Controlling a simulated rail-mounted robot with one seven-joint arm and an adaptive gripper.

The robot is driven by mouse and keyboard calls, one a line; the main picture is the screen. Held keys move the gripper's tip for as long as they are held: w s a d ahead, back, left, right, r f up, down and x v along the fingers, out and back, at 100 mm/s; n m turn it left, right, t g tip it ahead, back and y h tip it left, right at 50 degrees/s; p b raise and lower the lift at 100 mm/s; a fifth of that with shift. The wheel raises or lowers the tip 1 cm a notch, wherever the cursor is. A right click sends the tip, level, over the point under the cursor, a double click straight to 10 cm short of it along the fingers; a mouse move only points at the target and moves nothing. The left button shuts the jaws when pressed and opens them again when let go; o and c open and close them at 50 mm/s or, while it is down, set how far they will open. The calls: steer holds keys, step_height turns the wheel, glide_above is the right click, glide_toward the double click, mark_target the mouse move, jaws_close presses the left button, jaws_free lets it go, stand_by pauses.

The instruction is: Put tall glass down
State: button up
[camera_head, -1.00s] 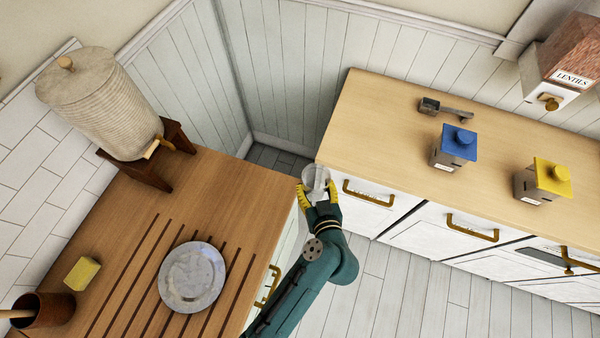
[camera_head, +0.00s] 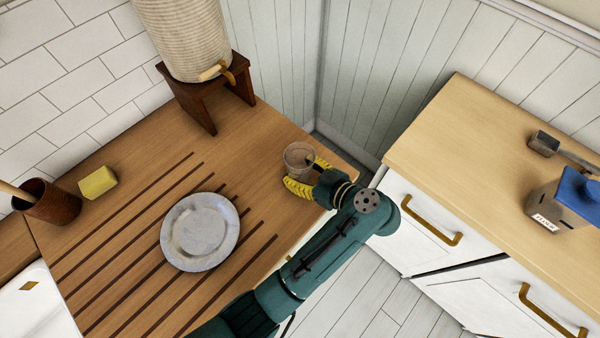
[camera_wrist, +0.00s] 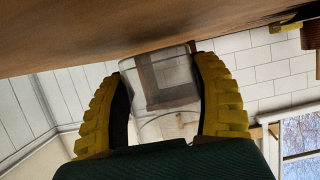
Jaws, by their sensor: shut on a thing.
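The tall glass (camera_head: 299,160) is clear and shows at the right end of the wooden counter (camera_head: 262,128) in the head view. My gripper (camera_head: 309,176) has yellow fingers and is shut on the glass from the right. In the wrist view the glass (camera_wrist: 165,85) sits between the two yellow fingers, with the counter's wood close along the top of the picture. I cannot tell whether the glass touches the counter.
A grey plate (camera_head: 200,231) lies on the grooved part of the counter. A ribbed dispenser (camera_head: 185,35) on a dark wooden stand (camera_head: 205,100) is behind. A sponge (camera_head: 97,181) and a brown pot (camera_head: 50,202) are at left. Bare wood lies around the glass.

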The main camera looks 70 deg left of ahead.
steer(key=shift+f, duration=0.5)
steer(key=shift+f, duration=0.25)
steer(key=o, duration=1.3)
steer(key=shift+c, duration=0.2)
steer(key=shift+r, duration=0.1)
